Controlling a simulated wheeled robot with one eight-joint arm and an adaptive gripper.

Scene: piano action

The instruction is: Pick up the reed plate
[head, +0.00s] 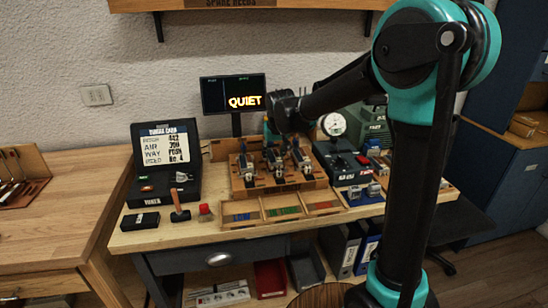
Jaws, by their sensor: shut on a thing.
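My gripper (268,128) is above the back of the wooden stand (279,190), below and right of the lit display. It is small and partly hidden by my own wrist. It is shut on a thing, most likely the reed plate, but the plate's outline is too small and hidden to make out. The stand holds several dark metal and wood mechanisms (274,160) in a row. A shallow tray (238,223) with blue, green and red compartments lies in front of it.
A case with a white card (166,150) stands left. A small hammer (180,208), red-topped item (205,212) and black box (140,221) lie at the bench front. A dial gauge (333,124) and dark device (343,160) stand right. The display (233,93) reads QUIET.

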